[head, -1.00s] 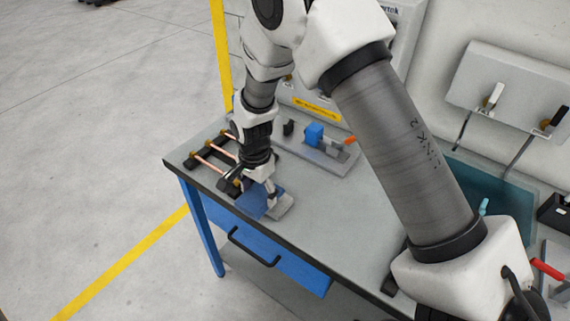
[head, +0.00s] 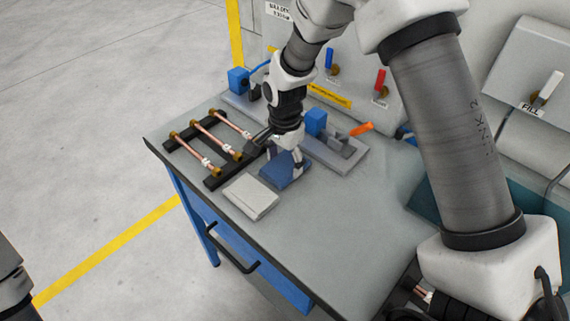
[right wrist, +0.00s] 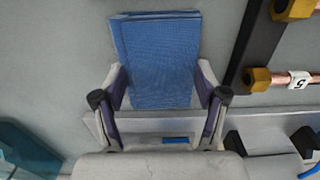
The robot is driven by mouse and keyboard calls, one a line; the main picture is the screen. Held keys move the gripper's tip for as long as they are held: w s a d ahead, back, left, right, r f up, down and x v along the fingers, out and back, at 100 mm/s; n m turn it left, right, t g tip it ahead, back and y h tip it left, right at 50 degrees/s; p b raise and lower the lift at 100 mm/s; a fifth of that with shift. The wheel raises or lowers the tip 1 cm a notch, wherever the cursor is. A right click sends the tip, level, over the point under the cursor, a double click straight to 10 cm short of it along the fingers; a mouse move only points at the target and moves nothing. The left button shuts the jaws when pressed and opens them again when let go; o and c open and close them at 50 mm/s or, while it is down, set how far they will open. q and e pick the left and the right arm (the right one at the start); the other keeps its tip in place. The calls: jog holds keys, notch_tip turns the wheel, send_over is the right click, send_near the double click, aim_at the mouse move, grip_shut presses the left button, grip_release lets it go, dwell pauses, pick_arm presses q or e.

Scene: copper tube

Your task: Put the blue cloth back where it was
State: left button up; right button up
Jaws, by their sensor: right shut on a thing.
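The blue cloth (head: 281,176) is a folded flat pad, between the grey-white pad (head: 251,197) and the fixture with the blue block. My right gripper (head: 291,160) comes down on it from above. In the right wrist view the fingers (right wrist: 160,98) grip the cloth (right wrist: 157,55) by its two sides, and it sticks out past the fingertips. I cannot tell whether the cloth touches the table top. The grey-white pad lies bare on the table's front part.
A black rack (head: 226,178) with several copper tubes stands at the table's left end. A grey fixture plate (head: 345,160) with a blue block (head: 316,122) and an orange-handled clamp lies behind the cloth. Table top (head: 315,225) is free at the front right.

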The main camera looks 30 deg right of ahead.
aim_at(285, 165)
jog(key=shift+d, duration=0.15)
jog(key=o, duration=0.9)
jog(key=shift+o, duration=0.6)
jog(key=shift+s+r, duration=0.1)
jog(key=shift+a, duration=0.2)
jog(key=shift+d+r, duration=0.1)
jog(key=shift+r, duration=0.05)
notch_tip(285, 165, up, 12)
jog(key=b, duration=0.1)
